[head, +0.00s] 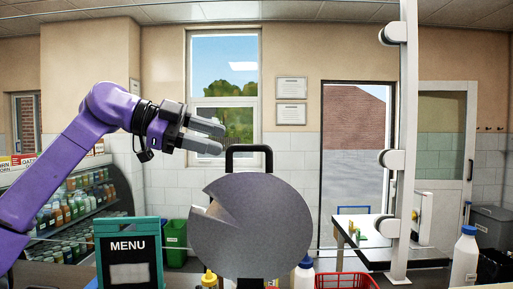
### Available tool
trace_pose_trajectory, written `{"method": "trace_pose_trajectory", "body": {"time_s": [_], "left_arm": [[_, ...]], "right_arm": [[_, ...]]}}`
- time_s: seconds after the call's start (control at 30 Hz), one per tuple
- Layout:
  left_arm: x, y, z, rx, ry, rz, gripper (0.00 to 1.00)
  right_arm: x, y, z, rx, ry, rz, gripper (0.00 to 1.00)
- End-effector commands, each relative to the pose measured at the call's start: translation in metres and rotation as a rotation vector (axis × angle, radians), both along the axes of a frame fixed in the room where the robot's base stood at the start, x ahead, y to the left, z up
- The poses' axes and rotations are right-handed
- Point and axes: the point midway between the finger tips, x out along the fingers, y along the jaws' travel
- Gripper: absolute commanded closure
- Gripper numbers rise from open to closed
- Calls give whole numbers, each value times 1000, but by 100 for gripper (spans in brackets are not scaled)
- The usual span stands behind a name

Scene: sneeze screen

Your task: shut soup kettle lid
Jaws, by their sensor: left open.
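The soup kettle lid (255,225) is a round grey disc with a wedge-shaped notch at its upper left. It stands raised, its flat face turned towards me. A black loop (268,151) rises above the lid's top edge, partly hidden behind it. The kettle body is mostly out of view or hidden; only a dark part shows below the lid at the bottom edge. My left gripper (222,138), on a purple arm from the left, is open and empty. In the picture it is above and left of the lid, apart from it. My right gripper is not in view.
A green menu holder (129,227) stands left of the lid. Sauce bottles and a red basket (345,281) are low at the right, with a white bottle (465,257) farther right. A white post (405,190) with clamps rises right of the lid.

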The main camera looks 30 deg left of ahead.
Motion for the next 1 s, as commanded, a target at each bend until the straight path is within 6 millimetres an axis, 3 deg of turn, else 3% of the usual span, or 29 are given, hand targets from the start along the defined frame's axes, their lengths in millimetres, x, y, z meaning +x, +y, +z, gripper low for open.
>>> {"method": "trace_pose_trajectory", "body": {"time_s": [0.3, 0.7, 0.73, 0.83, 0.87, 1.0], "left_arm": [[48, -50, -19, 2, 7, -1, 58], [57, -62, -26, -1, 3, -1, 58], [57, -62, -26, -1, 3, -1, 61], [57, -62, -26, -1, 3, -1, 94], [57, -62, -26, 0, 4, -1, 100], [58, -62, -27, 1, 5, -1, 100]], "right_arm": [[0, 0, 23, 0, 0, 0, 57], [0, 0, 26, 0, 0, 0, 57], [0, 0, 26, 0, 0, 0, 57], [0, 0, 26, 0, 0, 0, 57], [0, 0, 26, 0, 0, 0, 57], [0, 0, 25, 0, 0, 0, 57]]}}
